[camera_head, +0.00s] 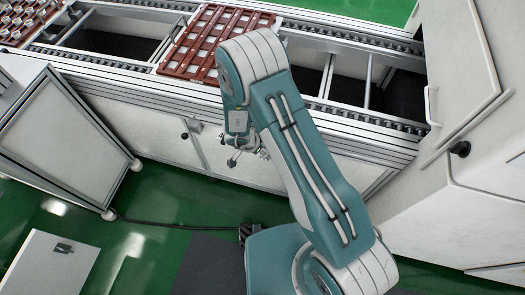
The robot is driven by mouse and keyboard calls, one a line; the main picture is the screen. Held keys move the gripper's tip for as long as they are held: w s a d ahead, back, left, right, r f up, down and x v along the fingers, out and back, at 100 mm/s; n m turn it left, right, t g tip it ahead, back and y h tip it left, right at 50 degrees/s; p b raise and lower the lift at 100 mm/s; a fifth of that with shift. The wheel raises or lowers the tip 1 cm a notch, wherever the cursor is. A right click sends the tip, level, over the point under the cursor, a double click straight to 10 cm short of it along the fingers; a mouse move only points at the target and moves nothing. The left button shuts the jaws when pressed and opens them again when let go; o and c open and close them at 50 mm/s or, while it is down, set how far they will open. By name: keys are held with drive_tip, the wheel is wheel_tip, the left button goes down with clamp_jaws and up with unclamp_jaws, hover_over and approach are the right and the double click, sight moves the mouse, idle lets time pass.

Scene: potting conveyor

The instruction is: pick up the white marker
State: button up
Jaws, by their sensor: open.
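I cannot make out a white marker in this view; it may be hidden or too small to tell. My gripper (232,161) is partly visible below the wrist of my teal and white arm, in front of the white panels under the conveyor. It is small in the picture, its fingers are apart, and I see nothing between them.
A conveyor (128,63) with metal rails crosses the back and carries a red-brown slatted tray (170,66). A white cabinet (470,190) stands right. A grey-framed panel (62,135) stands left, and a white box (40,270) is lower left. Green floor (150,190) lies between.

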drive_tip(key=shift+f, duration=0.3)
clamp_jaws()
drive_tip(key=shift+w+r, duration=0.1)
drive_tip(key=shift+r, duration=0.1)
